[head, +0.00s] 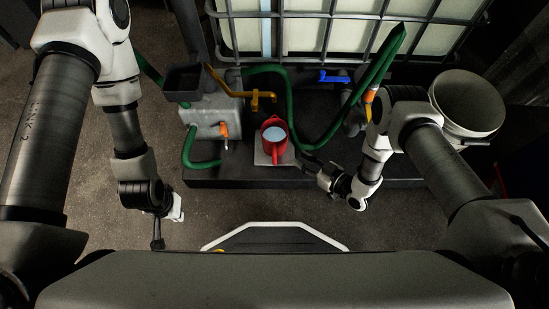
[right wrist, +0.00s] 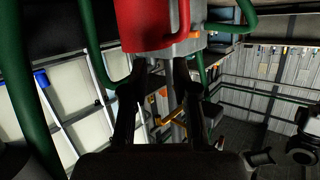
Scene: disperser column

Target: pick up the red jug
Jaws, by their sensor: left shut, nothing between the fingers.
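The red jug (head: 273,138) stands upright on a small light plate (head: 262,158) on the dark platform, with pale bluish contents in its mouth. Its red handle points towards me. My right gripper (head: 308,160) is low, just right of the jug and its handle. In the right wrist view the jug (right wrist: 145,28) fills the top, beyond the tips of my right gripper (right wrist: 159,66). Its two fingers stand apart with no jug visible between them. I cannot tell whether a tip touches the jug. My left gripper (head: 158,240) is shut and empty, hanging left of the platform.
A grey box with an orange-handled valve (head: 223,130) stands left of the jug. A yellow pipe (head: 255,98) and a green hose (head: 291,110) run close behind it. A caged white tank (head: 305,35) stands at the back. The floor left of the platform is clear.

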